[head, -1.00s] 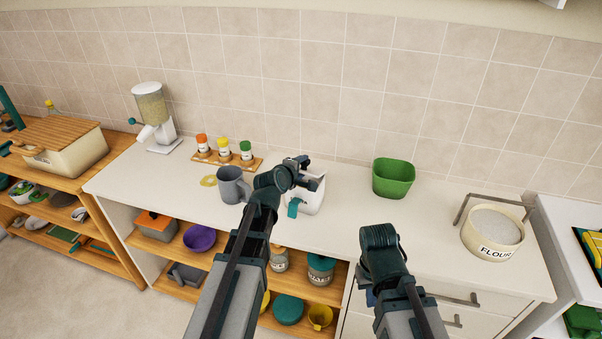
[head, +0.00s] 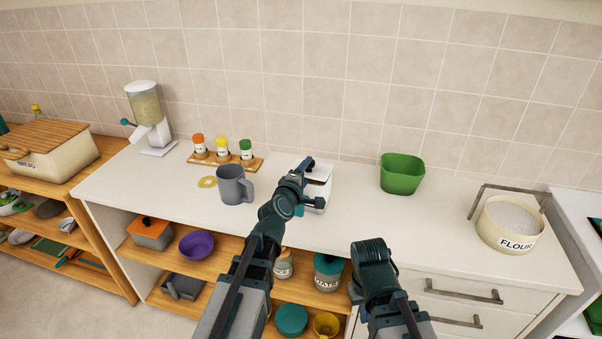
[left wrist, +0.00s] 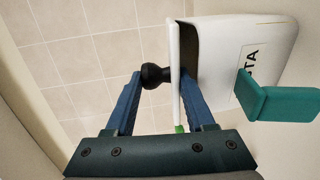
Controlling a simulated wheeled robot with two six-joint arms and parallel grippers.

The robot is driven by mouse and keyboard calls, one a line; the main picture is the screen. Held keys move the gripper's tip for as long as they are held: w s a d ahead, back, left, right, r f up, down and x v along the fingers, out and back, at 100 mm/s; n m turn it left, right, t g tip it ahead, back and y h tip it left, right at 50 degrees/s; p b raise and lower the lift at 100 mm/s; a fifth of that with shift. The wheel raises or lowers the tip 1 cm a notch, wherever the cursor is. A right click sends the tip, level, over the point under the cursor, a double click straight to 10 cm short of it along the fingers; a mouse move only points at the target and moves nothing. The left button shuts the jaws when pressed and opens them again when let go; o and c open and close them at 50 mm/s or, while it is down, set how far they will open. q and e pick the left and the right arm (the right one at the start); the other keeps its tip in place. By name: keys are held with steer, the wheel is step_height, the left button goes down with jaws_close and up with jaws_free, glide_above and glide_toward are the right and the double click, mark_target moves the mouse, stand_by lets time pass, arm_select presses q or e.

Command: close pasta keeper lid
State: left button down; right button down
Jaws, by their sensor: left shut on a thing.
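The pasta keeper (left wrist: 232,45) is a white box with dark lettering ending in "TA" and a teal clip (left wrist: 275,98) on its side. In the head view it stands on the counter behind my left gripper (head: 314,183), which partly hides it. Its white lid (left wrist: 174,70) carries a round black knob (left wrist: 155,76). In the left wrist view my left gripper (left wrist: 160,80) is shut on this knob. The lid stands at the box's opening, and a dark gap shows between them. My right gripper (head: 356,290) is low in front of the counter, mostly hidden by its own arm.
A grey mug (head: 232,185) stands close left of the keeper, with a spice rack (head: 240,163) behind it. A flour tin (head: 508,232) is farther right. The counter between bowl and tin is clear.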

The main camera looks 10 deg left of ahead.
stand_by(0.3)
arm_select(q)
steer(key=shift+c, duration=2)
jaws_free()
